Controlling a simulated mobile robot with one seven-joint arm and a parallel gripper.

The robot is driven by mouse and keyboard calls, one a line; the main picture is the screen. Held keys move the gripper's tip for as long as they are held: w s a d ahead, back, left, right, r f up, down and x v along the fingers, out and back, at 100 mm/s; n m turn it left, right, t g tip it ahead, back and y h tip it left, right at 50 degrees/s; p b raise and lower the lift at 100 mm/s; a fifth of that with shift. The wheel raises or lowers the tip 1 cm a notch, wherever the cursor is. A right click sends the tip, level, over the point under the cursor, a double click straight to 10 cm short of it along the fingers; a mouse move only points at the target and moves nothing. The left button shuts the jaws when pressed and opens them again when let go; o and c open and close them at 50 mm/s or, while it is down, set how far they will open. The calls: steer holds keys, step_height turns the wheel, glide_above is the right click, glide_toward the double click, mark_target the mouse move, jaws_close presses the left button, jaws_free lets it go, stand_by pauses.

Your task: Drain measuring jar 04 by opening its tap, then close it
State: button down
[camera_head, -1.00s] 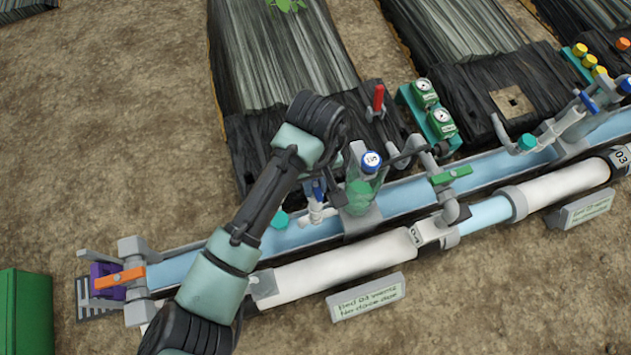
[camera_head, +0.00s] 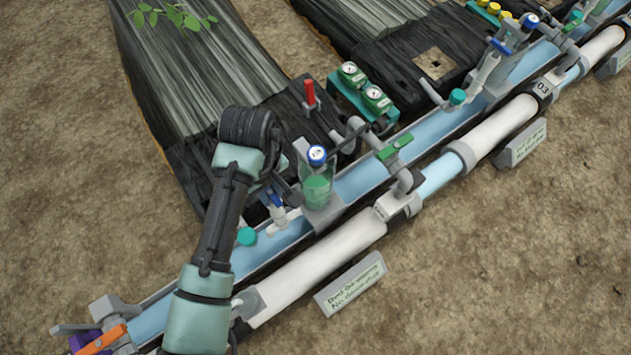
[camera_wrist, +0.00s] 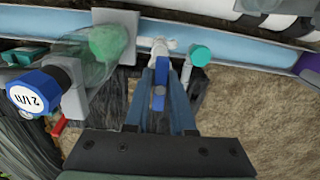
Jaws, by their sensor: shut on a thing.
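The measuring jar (camera_head: 318,190) is clear with green liquid in its lower part and a blue, white-labelled cap. It stands upright in a grey holder on the blue channel, beside a block marked 04 (camera_head: 381,212). In the wrist view the jar (camera_wrist: 108,45) is at upper left. Its white tap (camera_head: 279,222) sits just left of it, with a blue handle (camera_wrist: 159,88). My gripper (camera_wrist: 161,80) is shut on this blue handle, with a finger on each side. In the head view my arm partly hides the fingers. I cannot tell whether liquid is flowing.
A teal cap (camera_head: 247,236) is close beside the tap. A green-handled valve (camera_head: 396,146) and a red lever (camera_head: 310,92) stand right of and behind the jar. An orange-handled valve (camera_head: 98,338) is at lower left. Bare soil (camera_head: 480,270) lies in front.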

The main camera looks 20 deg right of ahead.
steer(key=n+p, duration=0.4)
steer(key=p, duration=0.1)
steer(key=shift+d+r, duration=0.1)
steer(key=shift+r, duration=0.2)
steer(key=n+p, duration=0.4)
steer(key=shift+s+n, duration=0.1)
steer(key=shift+n, duration=0.3)
steer(key=n+p, duration=0.2)
steer(key=n, duration=0.4)
steer(key=shift+f+p, duration=0.15)
steer(key=shift+p, duration=0.25)
steer(key=n+p, duration=0.1)
steer(key=n, duration=0.3)
steer(key=shift+f, duration=0.15)
stand_by(4.8)
